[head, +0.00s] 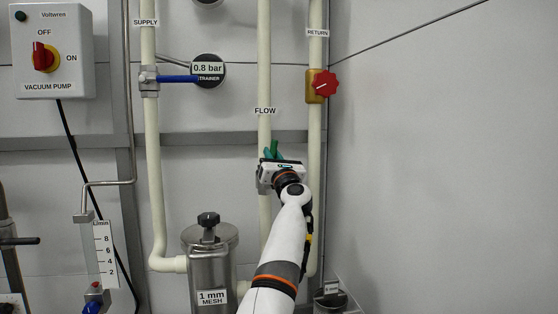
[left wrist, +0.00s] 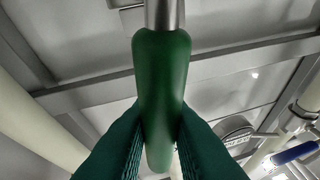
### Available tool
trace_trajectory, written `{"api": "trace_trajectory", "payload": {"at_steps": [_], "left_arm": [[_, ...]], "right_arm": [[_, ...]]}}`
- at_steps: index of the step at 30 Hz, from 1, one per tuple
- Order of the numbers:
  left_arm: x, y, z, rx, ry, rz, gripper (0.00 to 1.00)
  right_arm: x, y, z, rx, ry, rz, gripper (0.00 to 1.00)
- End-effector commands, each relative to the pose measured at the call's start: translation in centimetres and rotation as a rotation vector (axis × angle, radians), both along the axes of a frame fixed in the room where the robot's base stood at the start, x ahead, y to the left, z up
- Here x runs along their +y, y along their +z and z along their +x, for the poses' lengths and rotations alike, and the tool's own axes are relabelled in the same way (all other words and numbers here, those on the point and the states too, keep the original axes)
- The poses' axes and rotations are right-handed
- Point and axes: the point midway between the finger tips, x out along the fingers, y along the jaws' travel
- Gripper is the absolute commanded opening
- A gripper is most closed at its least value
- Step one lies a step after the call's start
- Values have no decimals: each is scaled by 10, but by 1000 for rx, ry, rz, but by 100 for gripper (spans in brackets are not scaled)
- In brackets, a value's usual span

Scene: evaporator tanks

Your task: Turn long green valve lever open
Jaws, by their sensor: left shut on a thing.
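The green valve lever (head: 274,146) is on the pale FLOW pipe (head: 264,80), mostly hidden behind my left gripper (head: 273,156). In the left wrist view the lever's thick green grip (left wrist: 161,75) runs down the middle from a grey metal stem (left wrist: 165,14). The teal fingers of my left gripper (left wrist: 160,135) press on the grip from both sides, so the gripper is shut on it. The valve body is mostly hidden by my gripper and wrist. My right gripper is not in view.
The RETURN pipe with a red knob (head: 321,85) stands close right of my arm. A blue lever (head: 177,79) is on the SUPPLY pipe at the left. A steel mesh strainer (head: 209,262) stands below left. The wall at right is bare.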

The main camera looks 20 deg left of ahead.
Motion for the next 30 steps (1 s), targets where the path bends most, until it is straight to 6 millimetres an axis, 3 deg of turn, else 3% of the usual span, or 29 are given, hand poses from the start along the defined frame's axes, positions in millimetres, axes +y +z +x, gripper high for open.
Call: {"api": "trace_trajectory", "payload": {"at_steps": [10, 26, 27, 30], "left_arm": [[11, -1, -6, -77, 3, -119, 0], [12, -3, -7, -88, 3, -139, 0], [12, -3, -7, -88, 3, -139, 18], [12, -2, -7, -88, 3, -137, 35]], "right_arm": [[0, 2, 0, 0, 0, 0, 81], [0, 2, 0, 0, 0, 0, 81], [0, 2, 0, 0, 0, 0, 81], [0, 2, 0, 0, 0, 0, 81]]}}
